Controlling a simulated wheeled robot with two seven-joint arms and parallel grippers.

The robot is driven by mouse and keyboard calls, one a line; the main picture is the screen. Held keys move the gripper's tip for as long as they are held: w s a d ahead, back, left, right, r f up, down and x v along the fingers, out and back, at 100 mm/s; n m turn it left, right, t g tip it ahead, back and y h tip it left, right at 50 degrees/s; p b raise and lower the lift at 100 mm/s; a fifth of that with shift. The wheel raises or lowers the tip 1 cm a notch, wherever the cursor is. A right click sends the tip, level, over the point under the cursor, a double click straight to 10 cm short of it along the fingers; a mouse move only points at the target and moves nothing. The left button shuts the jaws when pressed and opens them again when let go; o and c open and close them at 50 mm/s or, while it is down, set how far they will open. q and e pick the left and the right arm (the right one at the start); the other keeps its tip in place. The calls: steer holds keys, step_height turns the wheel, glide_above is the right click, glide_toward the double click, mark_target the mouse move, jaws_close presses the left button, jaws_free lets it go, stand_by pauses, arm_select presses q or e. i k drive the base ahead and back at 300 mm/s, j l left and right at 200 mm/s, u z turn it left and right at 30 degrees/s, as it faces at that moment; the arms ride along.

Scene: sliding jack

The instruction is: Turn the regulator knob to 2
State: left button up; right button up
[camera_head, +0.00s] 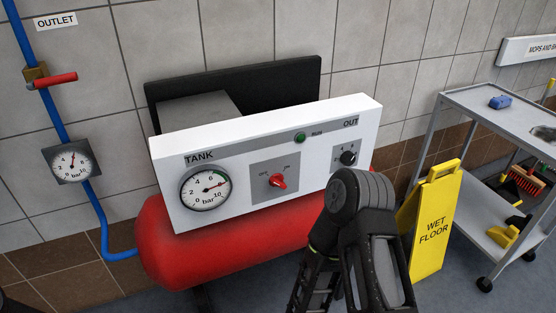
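The white panel (240,150) sits above a red tank (190,258). The regulator knob (348,158) is a small black knob under the OUT label, at the panel's right end. Small marks surround it, but its setting is too small to read. My dark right arm comes up from the bottom, and its upper end is just below the knob in the picture. The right fingers cannot be made out, so I cannot tell whether they are open or touch the knob. My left gripper is not in view.
A red switch (278,182), a green lamp (300,138) and the TANK gauge (205,189) are on the panel. An outlet gauge (70,161) and a red-handled valve (52,80) sit on the blue pipe. A yellow wet-floor sign (436,220) and a cart (465,100) stand right.

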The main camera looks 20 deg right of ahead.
mark_target(348, 158)
steer(key=z, duration=1.3)
